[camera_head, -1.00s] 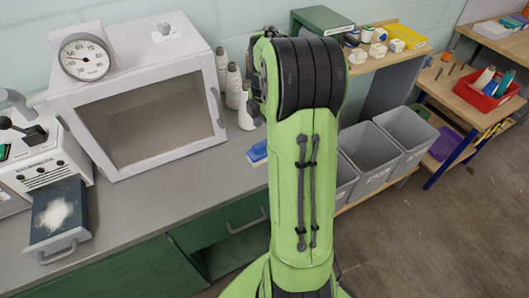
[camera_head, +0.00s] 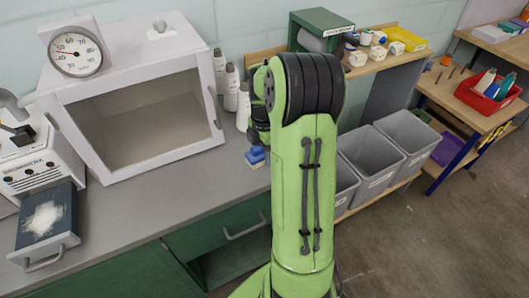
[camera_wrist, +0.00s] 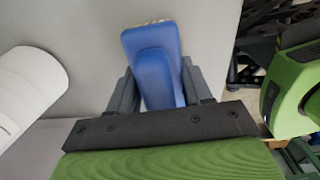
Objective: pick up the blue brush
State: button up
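The blue brush (camera_head: 256,157) lies on the grey bench top, just left of my arm in the head view. In the wrist view the brush (camera_wrist: 151,55) has a smooth blue body, with pale bristles along its far edge. My gripper (camera_wrist: 160,75) has its two dark fingers apart, one on each side of the brush. Whether either finger touches it is hard to tell. In the head view my arm hides the fingers and the brush's right side.
White bottles (camera_head: 230,88) stand behind the brush, beside the white cabinet (camera_head: 145,100) with a dial. Grey bins (camera_head: 372,160) stand right of my arm. A green dispenser box (camera_head: 320,30) sits behind.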

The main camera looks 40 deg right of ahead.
jog(key=c, duration=0.4)
notch_tip(320, 180, up, 10)
jog(key=p, duration=0.3)
jog(key=shift+r+p, duration=0.1)
jog(key=shift+p, duration=0.25)
jog(key=o, duration=0.5)
jog(key=c, duration=0.3)
jog(key=shift+c, duration=0.2)
